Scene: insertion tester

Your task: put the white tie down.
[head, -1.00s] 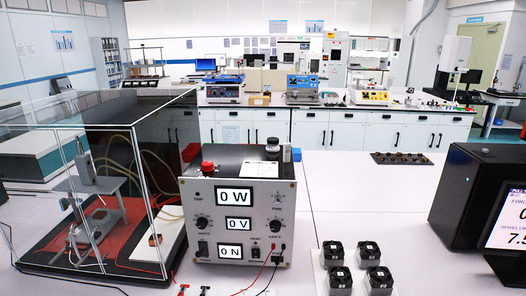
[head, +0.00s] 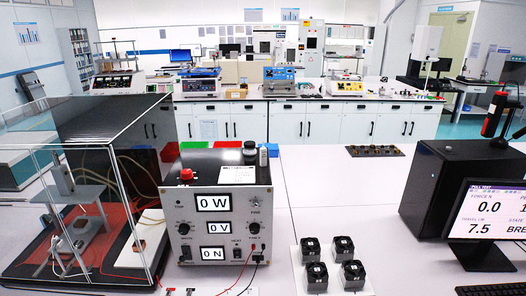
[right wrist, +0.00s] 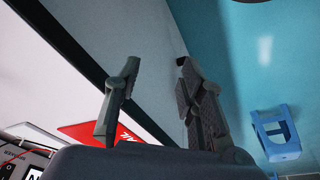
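I cannot make out a white tie in either view. My right gripper (right wrist: 157,64) shows in the right wrist view with its two dark fingers apart. I see nothing held between them. Behind it are the table's dark edge and blue floor. Neither gripper shows in the head view, so my left gripper is out of sight.
A tester box (head: 222,215) with three displays stands on the white table beside a clear enclosure (head: 150,150). Several black fan blocks (head: 314,250) sit in front. A monitor (head: 492,215) is at right. A blue object (right wrist: 275,133) stands over the floor.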

